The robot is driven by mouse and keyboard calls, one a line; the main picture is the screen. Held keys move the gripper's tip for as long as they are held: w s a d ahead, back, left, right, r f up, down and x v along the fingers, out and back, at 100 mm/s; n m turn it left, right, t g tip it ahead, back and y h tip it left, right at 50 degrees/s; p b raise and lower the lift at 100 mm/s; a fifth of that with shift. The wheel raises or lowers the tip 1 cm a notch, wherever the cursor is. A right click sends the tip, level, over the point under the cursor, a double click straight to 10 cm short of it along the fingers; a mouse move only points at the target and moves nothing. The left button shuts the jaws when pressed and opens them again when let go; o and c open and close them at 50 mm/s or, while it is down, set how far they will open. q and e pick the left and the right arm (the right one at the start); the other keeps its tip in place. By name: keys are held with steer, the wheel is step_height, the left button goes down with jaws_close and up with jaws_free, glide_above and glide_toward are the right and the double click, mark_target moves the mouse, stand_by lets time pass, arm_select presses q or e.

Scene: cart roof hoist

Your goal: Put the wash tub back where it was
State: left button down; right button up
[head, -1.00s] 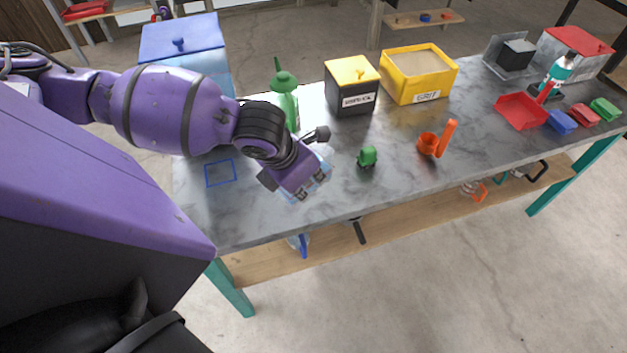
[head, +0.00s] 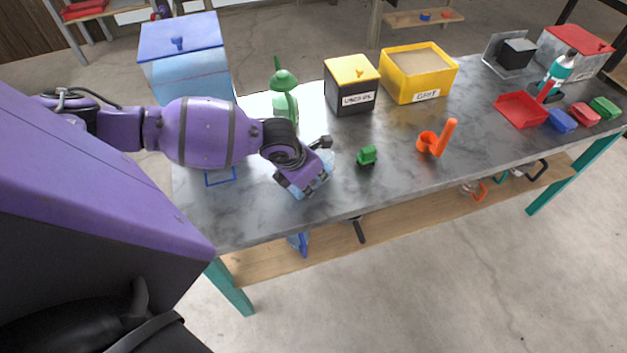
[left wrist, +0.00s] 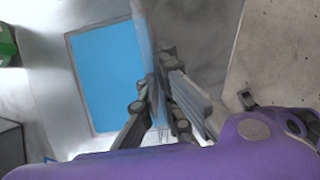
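The wash tub (head: 325,183), a small light blue vessel, shows only in part beneath my left gripper in the head view. In the left wrist view its bright blue inside (left wrist: 105,75) faces the camera. My left gripper (head: 306,190) is at the tub, with its fingers (left wrist: 158,85) close together on either side of one tub wall, and looks shut on it. I cannot tell whether the tub touches the bench. A blue square outline (head: 220,183) is marked on the bench top to the left, partly covered by my arm. My right gripper is out of view.
On the grey bench (head: 300,222) stand a green bottle (head: 284,95), a black box with yellow lid (head: 350,95), a yellow grit box (head: 420,85), a small green object (head: 367,155) and an orange holder (head: 432,143). A blue-lidded bin (head: 185,60) stands back left.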

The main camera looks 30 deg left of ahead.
arm_select(q)
steer(key=shift+w+r, duration=0.1)
steer(key=shift+f, duration=0.2)
steer(key=c, duration=2)
jaws_free()
steer(key=shift+r, duration=0.1)
